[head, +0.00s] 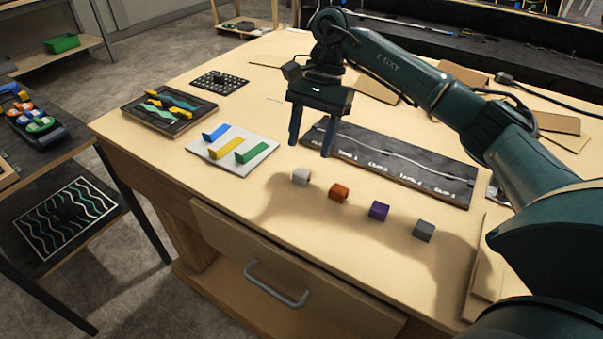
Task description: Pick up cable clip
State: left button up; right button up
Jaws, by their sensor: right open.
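Several small block-like pieces, which look like the cable clips, stand in a slanting row on the wooden table (340,270). They are a white one (301,177), an orange one (338,191), a purple one (379,211) and a dark grey one (424,230). Behind them lies a black board (400,172) with a pale cable along it and small white labels, too small to read surely. My right gripper (311,146) points down, open and empty, above the board's left end and behind the white clip. My left gripper is out of view.
A white plate (232,165) with blue, yellow and green pieces lies left of the clips. A dark tray (169,127) and a black perforated grid (220,80) lie farther left. Flat brown pieces lie behind my right arm and at the right edge. The table front is clear.

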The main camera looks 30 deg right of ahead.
aim_at(303, 171)
jog(key=shift+s+a+f, duration=0.2)
jog(key=shift+a+f, duration=0.1)
jog(key=shift+f, duration=0.2)
jog(key=p+x, duration=0.1)
jog(key=x, duration=0.3)
jog(key=shift+s+f+p, duration=0.1)
jog(key=shift+p, duration=0.2)
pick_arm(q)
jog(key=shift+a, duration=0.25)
pick_arm(e)
jog(key=shift+c, duration=0.2)
